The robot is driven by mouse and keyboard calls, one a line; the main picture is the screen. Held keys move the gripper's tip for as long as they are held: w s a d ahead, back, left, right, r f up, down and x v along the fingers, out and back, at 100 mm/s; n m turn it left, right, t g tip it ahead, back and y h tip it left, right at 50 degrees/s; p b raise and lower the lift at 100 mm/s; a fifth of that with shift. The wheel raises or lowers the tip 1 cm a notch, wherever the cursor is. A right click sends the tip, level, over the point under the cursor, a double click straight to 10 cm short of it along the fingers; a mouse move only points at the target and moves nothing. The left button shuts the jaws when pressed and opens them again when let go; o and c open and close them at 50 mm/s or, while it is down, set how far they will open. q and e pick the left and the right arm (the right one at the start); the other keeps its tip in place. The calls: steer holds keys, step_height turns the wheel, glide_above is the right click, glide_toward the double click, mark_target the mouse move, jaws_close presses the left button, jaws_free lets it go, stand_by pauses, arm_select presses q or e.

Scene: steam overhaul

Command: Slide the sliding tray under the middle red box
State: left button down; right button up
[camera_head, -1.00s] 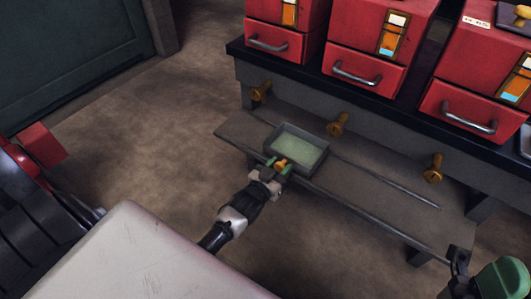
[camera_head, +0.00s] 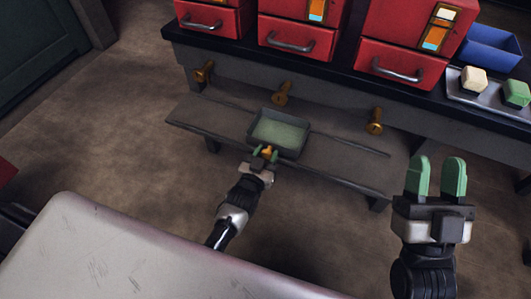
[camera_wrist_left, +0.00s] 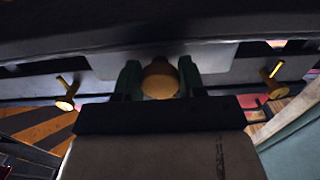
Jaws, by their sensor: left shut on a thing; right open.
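The sliding tray (camera_head: 306,140), a dark-rimmed box with a pale green inside, sits on the low grey shelf (camera_head: 215,117). In the picture it lies just below the middle brass knob (camera_head: 281,94), under the front of the middle red box (camera_head: 296,40). My left gripper (camera_head: 265,152) is shut on the tray's brass handle at its near side. In the left wrist view the rounded brass handle (camera_wrist_left: 160,80) is between the green fingers, hiding what is behind it. My right gripper (camera_head: 437,172) is open and empty, right of the shelf's right end.
A left red box (camera_head: 208,20) and a right red box (camera_head: 402,52) flank the middle one on the bench. Brass knobs stick out at left (camera_head: 203,72) and right (camera_head: 375,121). A thin slot runs along the shelf. A small tray (camera_head: 478,100) holds blocks on the bench.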

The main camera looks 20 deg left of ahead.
arm_select(q)
steer(key=c, duration=0.6)
jaws_free()
steer(key=shift+c, duration=0.2)
steer(key=shift+s, duration=0.1)
steer(key=shift+s, duration=0.25)
steer(key=s+p, duration=0.3)
steer(key=s, duration=0.7)
steer(key=shift+a, duration=0.45)
arm_select(e)
step_height(320, 180, down, 9)
steer(key=w+g+h, duration=0.2)
steer(key=g+h, duration=0.1)
steer(key=g, duration=0.5)
steer(key=shift+w+d+r, duration=0.15)
steer(key=shift+w+d, duration=0.05)
steer(key=shift+d, duration=0.25)
